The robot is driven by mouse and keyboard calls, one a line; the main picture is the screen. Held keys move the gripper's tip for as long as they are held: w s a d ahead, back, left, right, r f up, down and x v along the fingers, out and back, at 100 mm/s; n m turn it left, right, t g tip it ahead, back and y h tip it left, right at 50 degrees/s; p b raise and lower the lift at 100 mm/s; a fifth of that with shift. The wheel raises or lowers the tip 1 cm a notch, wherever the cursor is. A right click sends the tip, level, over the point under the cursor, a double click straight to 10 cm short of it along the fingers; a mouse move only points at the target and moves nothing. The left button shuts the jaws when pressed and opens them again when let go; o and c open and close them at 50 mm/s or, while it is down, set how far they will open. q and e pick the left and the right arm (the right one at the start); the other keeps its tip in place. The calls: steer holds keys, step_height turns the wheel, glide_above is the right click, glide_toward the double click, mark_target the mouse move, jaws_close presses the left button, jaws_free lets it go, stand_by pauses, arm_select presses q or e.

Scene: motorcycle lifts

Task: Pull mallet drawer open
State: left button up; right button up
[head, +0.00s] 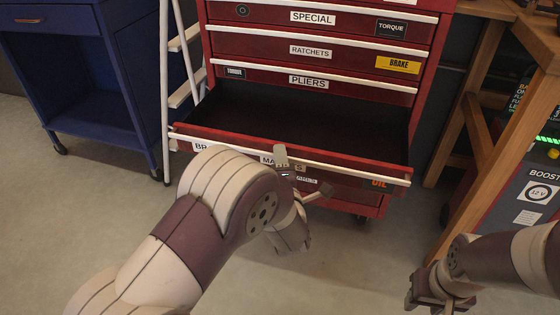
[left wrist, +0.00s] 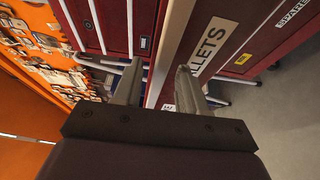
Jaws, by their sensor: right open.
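A wide red drawer (head: 232,148) with a white trim edge stands pulled out of the red tool cabinet (head: 345,70). Its dark inside looks empty. Its middle label is partly hidden behind my left gripper (head: 303,173) in the head view. In the left wrist view a label (left wrist: 211,44) ending in "LLETS" shows close to the fingers. My left gripper (left wrist: 158,88) is at the drawer front, its fingers apart on either side of the edge strip; contact is not clear. My right gripper (head: 440,296) is open and empty, low at the right, away from the cabinet.
A blue cart (head: 85,90) stands left and a white ladder (head: 166,90) beside the cabinet. A wooden bench (head: 480,110) and a grey booster box (head: 530,195) stand right. The floor (head: 60,230) in front is clear. An orange tool board (left wrist: 30,110) shows in the left wrist view.

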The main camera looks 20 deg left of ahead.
arm_select(q)
steer(key=p+v, duration=0.3)
steer(key=v, duration=0.9)
steer(key=shift+s, duration=0.4)
steer(key=shift+d, duration=0.1)
